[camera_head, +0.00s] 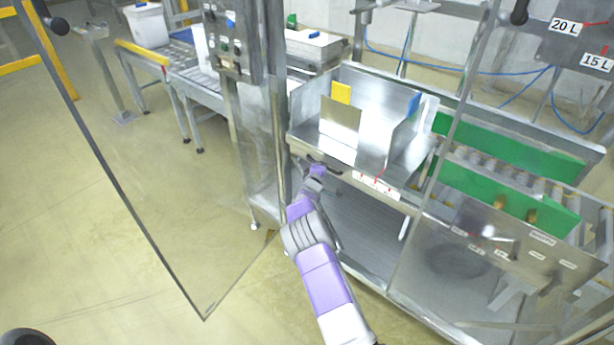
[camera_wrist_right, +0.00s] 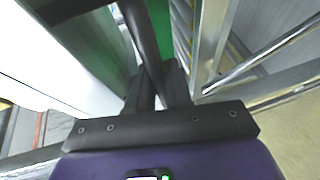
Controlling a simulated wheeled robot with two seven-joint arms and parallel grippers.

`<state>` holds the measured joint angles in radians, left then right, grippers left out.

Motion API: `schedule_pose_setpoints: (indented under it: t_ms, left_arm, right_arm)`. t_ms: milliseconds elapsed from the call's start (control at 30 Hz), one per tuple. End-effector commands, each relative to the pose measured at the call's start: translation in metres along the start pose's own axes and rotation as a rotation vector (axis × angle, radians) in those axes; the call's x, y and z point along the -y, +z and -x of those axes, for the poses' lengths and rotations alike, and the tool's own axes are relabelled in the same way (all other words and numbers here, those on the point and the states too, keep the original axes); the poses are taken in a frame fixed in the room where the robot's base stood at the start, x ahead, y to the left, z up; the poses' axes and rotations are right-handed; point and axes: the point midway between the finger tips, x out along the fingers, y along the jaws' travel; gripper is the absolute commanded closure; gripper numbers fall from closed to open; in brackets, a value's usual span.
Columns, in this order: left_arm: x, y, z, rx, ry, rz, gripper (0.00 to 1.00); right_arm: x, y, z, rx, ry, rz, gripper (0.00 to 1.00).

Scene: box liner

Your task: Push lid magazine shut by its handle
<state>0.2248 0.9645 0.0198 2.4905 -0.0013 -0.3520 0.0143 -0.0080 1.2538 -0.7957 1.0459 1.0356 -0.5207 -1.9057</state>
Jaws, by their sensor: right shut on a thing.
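The lid magazine (camera_head: 305,147) is a metal drawer-like tray with upright plates, one with a yellow tab and one with a blue tab. Its dark handle (camera_head: 333,171) is on the front face, partly hidden by my right gripper (camera_head: 318,172). In the right wrist view, my right gripper (camera_wrist_right: 160,88) is shut on a dark bar, the handle (camera_wrist_right: 143,35). My right arm reaches up to it from the bottom of the head view. My left gripper is in neither view.
An open clear door panel (camera_head: 150,200) stands at the left. A control box (camera_head: 232,40) on a post is left of the magazine. Green-sided conveyor rails (camera_head: 500,190) and another clear panel are on the right.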

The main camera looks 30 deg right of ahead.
Motion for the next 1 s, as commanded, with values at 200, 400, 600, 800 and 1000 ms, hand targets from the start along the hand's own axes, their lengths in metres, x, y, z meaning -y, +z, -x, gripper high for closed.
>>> schedule_pose_setpoints:
  t_ms: [200, 400, 600, 800, 1000]
  left_arm:
    - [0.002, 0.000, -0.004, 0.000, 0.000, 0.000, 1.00]
    - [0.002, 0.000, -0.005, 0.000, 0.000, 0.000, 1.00]
    - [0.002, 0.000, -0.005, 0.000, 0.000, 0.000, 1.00]
    - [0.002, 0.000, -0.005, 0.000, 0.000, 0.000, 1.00]
    - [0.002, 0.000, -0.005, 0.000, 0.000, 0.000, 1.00]
  right_arm:
    - [-0.003, 0.015, -0.016, 0.001, 0.000, -0.001, 1.00]
    - [-0.005, 0.017, -0.019, 0.000, 0.001, -0.001, 1.00]
    - [-0.007, 0.017, -0.019, 0.000, 0.004, -0.001, 1.00]
    - [-0.007, 0.017, -0.019, 0.000, 0.005, -0.001, 0.75]
    - [-0.006, 0.016, -0.018, -0.001, 0.002, -0.001, 0.75]
